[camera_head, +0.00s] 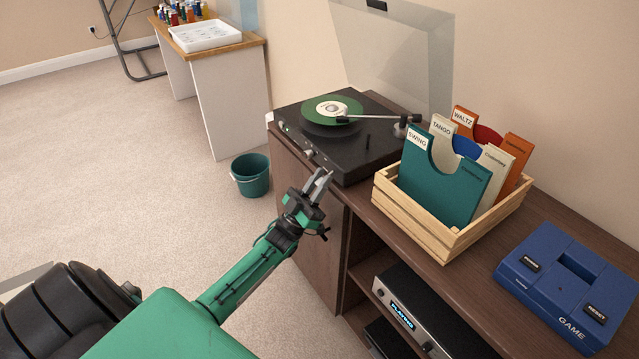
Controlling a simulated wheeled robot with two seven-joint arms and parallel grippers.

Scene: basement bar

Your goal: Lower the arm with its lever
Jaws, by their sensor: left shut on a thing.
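A small dark upright post, perhaps the lever (367,143), stands on the deck's right part. My left gripper (324,175) is at the turntable's front edge, fingers pointing up. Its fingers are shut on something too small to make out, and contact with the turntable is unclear. My right gripper is out of view.
The clear lid (395,55) stands raised behind the deck. A wooden crate (430,232) of record sleeves is close on the right, then a blue game console (570,275). A lit player (425,315) is on the shelf below. A green bucket (251,178) stands on the floor.

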